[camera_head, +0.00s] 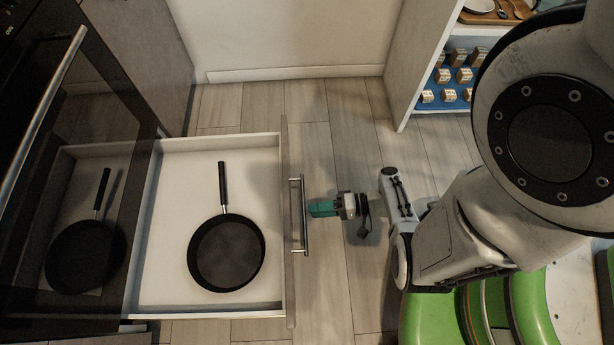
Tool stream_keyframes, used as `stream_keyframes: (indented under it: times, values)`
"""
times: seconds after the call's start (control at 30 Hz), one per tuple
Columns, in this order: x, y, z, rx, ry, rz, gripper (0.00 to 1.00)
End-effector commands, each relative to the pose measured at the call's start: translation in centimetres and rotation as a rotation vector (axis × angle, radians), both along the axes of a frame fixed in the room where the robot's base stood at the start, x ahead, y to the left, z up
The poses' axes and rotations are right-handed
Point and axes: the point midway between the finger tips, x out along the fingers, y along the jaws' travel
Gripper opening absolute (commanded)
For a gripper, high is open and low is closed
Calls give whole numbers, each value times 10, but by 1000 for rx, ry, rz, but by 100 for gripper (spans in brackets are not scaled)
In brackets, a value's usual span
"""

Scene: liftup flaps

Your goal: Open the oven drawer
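The oven drawer (174,278) is pulled well out from under the oven, at the left of the head view. A black frying pan (227,252) lies inside it, its handle pointing to the back of the picture. The drawer's metal bar handle (303,215) stands on its front panel. My gripper (310,208), with teal fingertips, is just right of the handle's middle and points at it. The fingertips are close to the bar; I cannot tell whether they touch or grip it, or how far they are apart.
The oven's dark glass door (90,150) with its long bar handle (40,115) is shut and reflects the pan. A shelf unit (415,60) with small boxes stands at the back right. The wooden floor between the drawer and my base is clear.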

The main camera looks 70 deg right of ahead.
Motion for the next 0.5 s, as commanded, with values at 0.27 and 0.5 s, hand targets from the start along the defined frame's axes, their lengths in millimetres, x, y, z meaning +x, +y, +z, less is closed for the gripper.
stream_keyframes:
  times: [0.27,0.5]
  values:
    - [-43,-17,9,-2,-2,-2,33]
    - [-56,-20,12,-1,0,0,33]
